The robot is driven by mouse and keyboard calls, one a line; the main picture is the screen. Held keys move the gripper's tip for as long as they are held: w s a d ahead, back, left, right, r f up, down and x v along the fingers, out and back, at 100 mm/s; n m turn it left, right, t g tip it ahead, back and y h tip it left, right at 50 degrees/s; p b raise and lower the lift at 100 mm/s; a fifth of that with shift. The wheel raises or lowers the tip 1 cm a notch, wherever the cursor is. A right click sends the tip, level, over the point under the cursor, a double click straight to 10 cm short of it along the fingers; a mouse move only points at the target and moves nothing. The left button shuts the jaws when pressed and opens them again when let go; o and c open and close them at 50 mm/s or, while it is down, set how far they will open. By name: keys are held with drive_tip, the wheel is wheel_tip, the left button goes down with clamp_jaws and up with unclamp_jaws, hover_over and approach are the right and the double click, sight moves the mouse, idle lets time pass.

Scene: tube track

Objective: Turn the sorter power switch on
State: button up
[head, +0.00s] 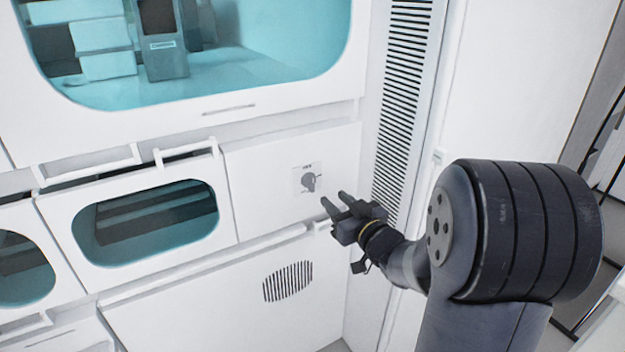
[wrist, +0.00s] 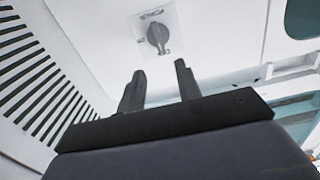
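The sorter power switch (head: 308,182) is a grey rotary knob on a small light plate, set in a white panel of the machine. In the wrist view the knob (wrist: 157,36) shows near the top, beyond my fingertips. My gripper (head: 335,203) is just right of and below the knob in the head view, apart from it. Its two fingers (wrist: 160,68) are spread with nothing between them. The lettering on the plate is too small to read.
A vent grille (head: 402,95) runs up the machine right of the switch panel. Left of it is a drawer with a window (head: 225,215) and a protruding handle (head: 186,150). A round vent (head: 287,282) is below. The space in front of the switch looks clear.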

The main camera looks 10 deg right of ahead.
sight(313, 180)
drive_tip(key=x, duration=0.9)
drive_tip(key=shift+w, duration=0.15)
clamp_jaws()
